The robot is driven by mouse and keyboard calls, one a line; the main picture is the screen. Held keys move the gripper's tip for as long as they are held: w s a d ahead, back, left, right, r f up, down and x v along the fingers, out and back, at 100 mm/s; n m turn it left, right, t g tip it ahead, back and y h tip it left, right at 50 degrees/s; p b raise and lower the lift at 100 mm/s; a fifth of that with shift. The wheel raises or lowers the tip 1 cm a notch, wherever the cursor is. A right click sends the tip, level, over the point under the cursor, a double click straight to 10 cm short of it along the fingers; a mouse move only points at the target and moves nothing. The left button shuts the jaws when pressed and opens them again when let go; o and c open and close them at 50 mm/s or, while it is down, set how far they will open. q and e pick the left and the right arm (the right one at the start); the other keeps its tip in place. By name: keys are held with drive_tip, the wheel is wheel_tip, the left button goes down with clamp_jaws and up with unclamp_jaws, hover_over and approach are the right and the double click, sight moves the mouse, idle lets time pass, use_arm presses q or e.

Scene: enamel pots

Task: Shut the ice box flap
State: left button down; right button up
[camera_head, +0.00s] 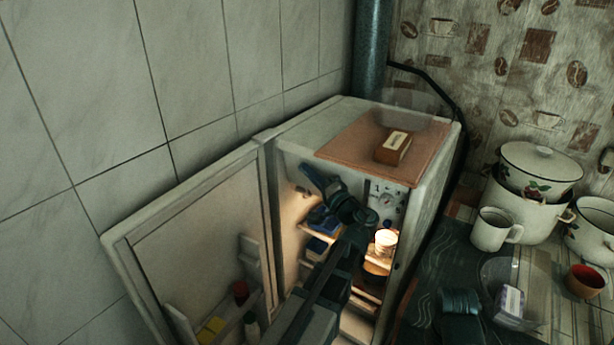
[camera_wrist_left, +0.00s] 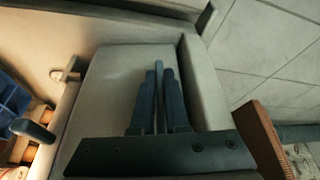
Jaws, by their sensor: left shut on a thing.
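The ice box is the open, lit fridge (camera_head: 420,215) in the middle of the head view. In the left wrist view a pale panel (camera_wrist_left: 105,85) with a raised edge fills the middle. My left gripper (camera_head: 312,178) is at the upper left of the fridge opening. In the wrist view its blue fingers (camera_wrist_left: 160,80) are closed around a thin grey strip (camera_wrist_left: 159,105), which looks like part of the flap. The arm and fingers cover much of the opening, so the flap's angle cannot be told. My right gripper's fingers do not show.
The large fridge door (camera_head: 190,235) stands wide open at the left, near the tiled wall. A brown box (camera_head: 393,147) lies on the fridge top. A cup (camera_head: 385,240) stands inside. Enamel pots (camera_head: 530,215) and a white mug (camera_head: 492,231) stand at the right.

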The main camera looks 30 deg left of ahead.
use_arm(q)
drive_tip(key=shift+w+r, duration=0.25)
drive_tip(key=shift+w, duration=0.15)
idle(0.3)
drive_tip(key=c, duration=1.2)
unclamp_jaws()
drive_tip(key=b+v, duration=0.1)
drive_tip(key=v, duration=1.3)
drive_tip(key=shift+f, duration=0.1)
